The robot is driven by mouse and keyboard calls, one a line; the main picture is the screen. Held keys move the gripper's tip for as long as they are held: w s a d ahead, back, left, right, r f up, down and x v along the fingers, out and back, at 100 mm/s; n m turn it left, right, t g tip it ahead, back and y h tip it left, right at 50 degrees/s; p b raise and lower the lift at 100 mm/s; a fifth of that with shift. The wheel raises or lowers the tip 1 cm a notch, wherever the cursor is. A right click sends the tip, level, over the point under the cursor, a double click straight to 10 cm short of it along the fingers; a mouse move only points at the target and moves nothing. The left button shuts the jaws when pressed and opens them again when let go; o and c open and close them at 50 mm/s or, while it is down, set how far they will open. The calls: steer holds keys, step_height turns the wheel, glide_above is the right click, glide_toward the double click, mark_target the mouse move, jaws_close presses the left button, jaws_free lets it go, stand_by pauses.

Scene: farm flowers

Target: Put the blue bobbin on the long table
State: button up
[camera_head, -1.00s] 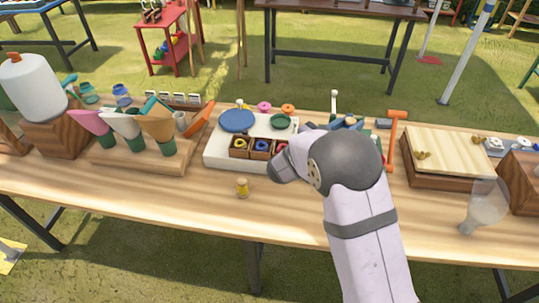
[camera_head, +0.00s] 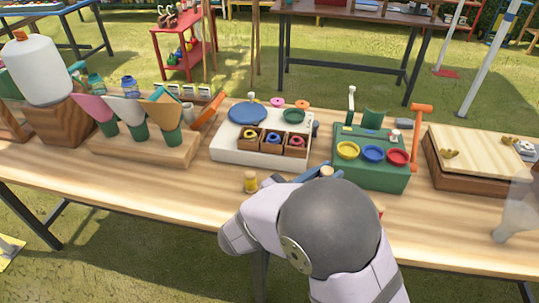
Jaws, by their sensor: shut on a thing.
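The long table (camera_head: 150,185) is the pale wooden one running across the view. My gripper (camera_head: 322,177) is low over its front middle, partly hidden by my own wrist. It is shut on a small piece with a round wooden top (camera_head: 327,171), like a bobbin's end; I take it for the blue bobbin, though its thread is mostly hidden. I cannot tell whether it touches the table. A yellow bobbin (camera_head: 250,182) stands upright on the table, left of my gripper.
A white tray (camera_head: 225,154) with small wooden boxes lies behind my gripper. A green box (camera_head: 372,178) with yellow, blue and red cups is at its right. A wooden cone holder (camera_head: 145,150) stands left. Bare tabletop lies along the front left.

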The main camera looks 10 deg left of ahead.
steer(key=shift+m+g+h, duration=0.6)
steer(key=shift+h, duration=0.1)
steer(key=shift+s+d+f+b, duration=0.15)
steer(key=shift+s+d+f, duration=0.25)
steer(key=shift+f, duration=1.15)
steer(key=shift+s+d+f+b, duration=0.1)
steer(key=shift+s+d+f, duration=0.3)
steer(key=shift+f, duration=1.2)
steer(key=shift+s+d+f+b, duration=0.2)
steer(key=shift+d+f, duration=0.25)
steer(key=shift+f, duration=1.1)
steer(key=shift+f, duration=0.1)
steer(key=o, duration=1)
